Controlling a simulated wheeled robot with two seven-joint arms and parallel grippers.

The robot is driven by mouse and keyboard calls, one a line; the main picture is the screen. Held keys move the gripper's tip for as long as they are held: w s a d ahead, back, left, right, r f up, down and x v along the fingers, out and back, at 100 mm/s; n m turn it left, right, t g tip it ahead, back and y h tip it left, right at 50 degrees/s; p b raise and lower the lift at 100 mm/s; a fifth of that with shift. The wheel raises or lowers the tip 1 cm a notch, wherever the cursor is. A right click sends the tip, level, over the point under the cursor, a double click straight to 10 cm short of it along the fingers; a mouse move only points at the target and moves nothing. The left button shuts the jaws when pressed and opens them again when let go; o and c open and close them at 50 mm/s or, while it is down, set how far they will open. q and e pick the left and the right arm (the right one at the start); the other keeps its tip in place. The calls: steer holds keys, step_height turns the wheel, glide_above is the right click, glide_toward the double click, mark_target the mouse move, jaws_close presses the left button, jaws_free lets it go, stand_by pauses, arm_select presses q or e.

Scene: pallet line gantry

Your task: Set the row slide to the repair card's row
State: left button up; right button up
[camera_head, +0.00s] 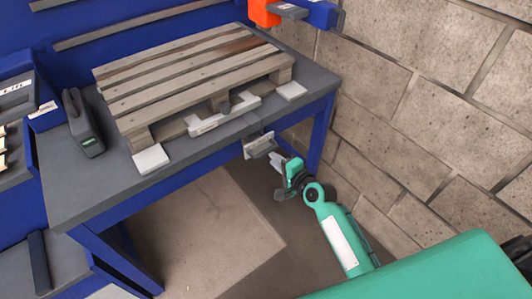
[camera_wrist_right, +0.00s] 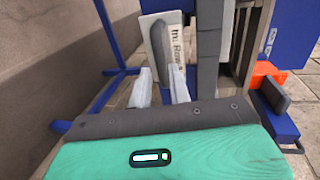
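A white plate (camera_head: 257,146) with a grey lever-like piece (camera_head: 262,146) is fixed on the bench's front edge, below the pallet. In the right wrist view the plate (camera_wrist_right: 178,28) carries print that seems to include "Row", and the grey piece (camera_wrist_right: 161,50) stands out from it. I cannot tell for certain that this is the row slide. My right gripper (camera_head: 276,162) is just in front of it; its pale fingers (camera_wrist_right: 160,88) are apart, the grey piece appearing beyond and between them, contact unclear. A marked label (camera_head: 15,88) shows at far left; I cannot tell whether it is the repair card.
A wooden pallet (camera_head: 190,75) lies on the grey-topped blue bench (camera_head: 75,190). A dark handheld-like device (camera_head: 84,125) stands left. A block wall (camera_head: 430,90) closes the right side. Floor below the bench is open.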

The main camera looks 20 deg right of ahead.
mark_target(266, 152)
steer(key=x, duration=0.6)
jaws_close()
